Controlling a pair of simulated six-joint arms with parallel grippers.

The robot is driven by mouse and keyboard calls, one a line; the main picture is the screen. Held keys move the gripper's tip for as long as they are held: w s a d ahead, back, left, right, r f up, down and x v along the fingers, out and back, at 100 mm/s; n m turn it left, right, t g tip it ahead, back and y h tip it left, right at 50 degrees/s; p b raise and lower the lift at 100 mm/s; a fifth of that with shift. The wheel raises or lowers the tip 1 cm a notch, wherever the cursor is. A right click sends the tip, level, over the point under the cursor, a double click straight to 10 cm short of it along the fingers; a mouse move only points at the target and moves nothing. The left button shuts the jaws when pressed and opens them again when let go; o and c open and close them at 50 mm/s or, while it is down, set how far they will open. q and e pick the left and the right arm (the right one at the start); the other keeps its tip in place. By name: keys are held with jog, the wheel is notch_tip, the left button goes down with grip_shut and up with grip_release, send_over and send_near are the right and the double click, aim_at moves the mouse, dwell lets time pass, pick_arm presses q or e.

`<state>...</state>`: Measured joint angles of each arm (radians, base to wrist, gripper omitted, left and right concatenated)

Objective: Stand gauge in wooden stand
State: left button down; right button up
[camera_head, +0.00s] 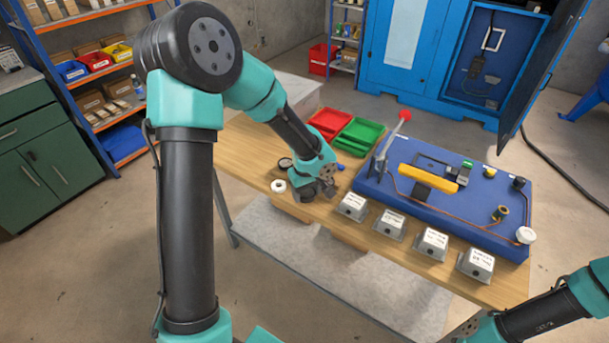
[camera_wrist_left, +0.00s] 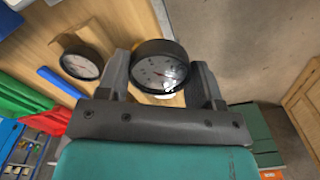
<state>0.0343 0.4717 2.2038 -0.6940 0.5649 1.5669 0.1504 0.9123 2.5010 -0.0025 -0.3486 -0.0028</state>
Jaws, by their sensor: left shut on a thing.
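My left gripper (camera_head: 316,188) is low over the left part of the wooden table. In the left wrist view its fingers are shut on a round black gauge (camera_wrist_left: 160,70) with a pale dial, one finger on each side. In the head view the held gauge (camera_head: 302,193) is a small dark shape, partly hidden by the gripper. A second round gauge (camera_wrist_left: 82,64) is beside it, at a light wooden piece (camera_wrist_left: 97,38) that looks like the stand; whether it sits in it I cannot tell. My right gripper (camera_head: 465,328) is partly at the bottom edge, its fingers cut off.
A white roll (camera_head: 278,186) lies close to the left gripper. A blue marker-like object (camera_wrist_left: 60,82) is nearby. Red (camera_head: 329,122) and green (camera_head: 359,135) trays stand behind. Several grey labelled blocks (camera_head: 351,206) line the front edge, before a blue panel (camera_head: 460,215) with fittings.

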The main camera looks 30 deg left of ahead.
pick_arm(q)
jog(key=w+a, duration=0.2)
jog(key=w, duration=0.2)
jog(key=w+a+f, duration=0.1)
jog(key=w+a, duration=0.2)
jog(key=w, duration=0.1)
jog(key=w+a, duration=0.2)
jog(key=w, duration=0.2)
jog(key=shift+a+f, duration=0.15)
jog(key=shift+w, duration=0.1)
jog(key=shift+w+a+f, duration=0.15)
jog(key=shift+a+f, duration=0.05)
jog(key=shift+f, duration=1.6)
jog(key=shift+f, duration=0.15)
jog(key=shift+c, duration=1.3)
grip_release()
notch_tip(320, 180, up, 12)
